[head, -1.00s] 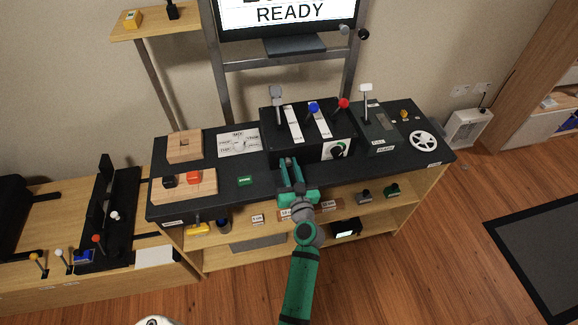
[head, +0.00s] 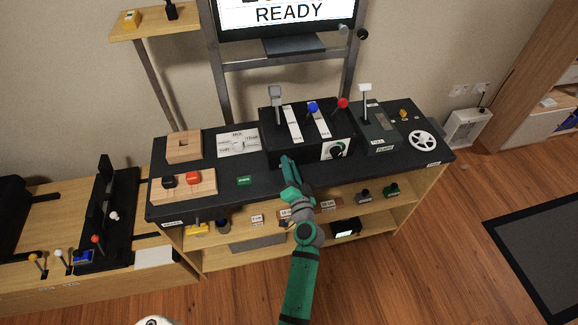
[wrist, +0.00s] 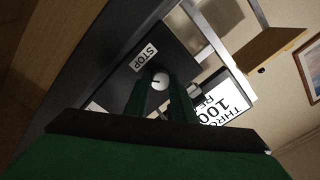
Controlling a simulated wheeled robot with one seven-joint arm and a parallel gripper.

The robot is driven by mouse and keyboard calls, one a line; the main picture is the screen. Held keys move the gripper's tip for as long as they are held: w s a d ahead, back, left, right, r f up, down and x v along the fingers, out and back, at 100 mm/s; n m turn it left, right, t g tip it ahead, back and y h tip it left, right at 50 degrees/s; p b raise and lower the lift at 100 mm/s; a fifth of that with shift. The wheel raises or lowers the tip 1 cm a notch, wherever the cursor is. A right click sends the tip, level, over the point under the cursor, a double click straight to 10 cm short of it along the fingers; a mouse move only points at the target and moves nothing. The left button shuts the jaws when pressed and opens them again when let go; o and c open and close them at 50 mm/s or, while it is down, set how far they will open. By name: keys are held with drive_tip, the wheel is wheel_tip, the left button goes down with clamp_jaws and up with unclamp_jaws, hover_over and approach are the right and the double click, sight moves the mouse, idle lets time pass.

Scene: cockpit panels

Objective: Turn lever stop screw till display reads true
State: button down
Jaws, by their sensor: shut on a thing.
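The lever stop screw is the pale round head (wrist: 160,80) with a dark mark, beside a white STOP label (wrist: 143,56) in the wrist view. My gripper (wrist: 163,92) is shut on it, one green finger on each side. In the head view my gripper (head: 287,162) meets the front of the black lever box (head: 285,152) and hides the screw. The display (head: 288,14) reads READY on its lower line; the line above is cut off. In the wrist view the display (wrist: 222,105) shows a partial word starting THRO and 100.
On the box top stand a grey lever (head: 276,100), a blue-knobbed lever (head: 313,107) and a red-knobbed lever (head: 343,103). A dark knob (head: 337,150) is right of my gripper. A green block (head: 244,181) lies left. Shelves below hold small items.

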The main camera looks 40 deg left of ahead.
idle(0.4)
drive_tip(key=c, duration=1.5)
unclamp_jaws()
drive_tip(key=v, duration=1.1)
drive_tip(key=shift+w, duration=0.1)
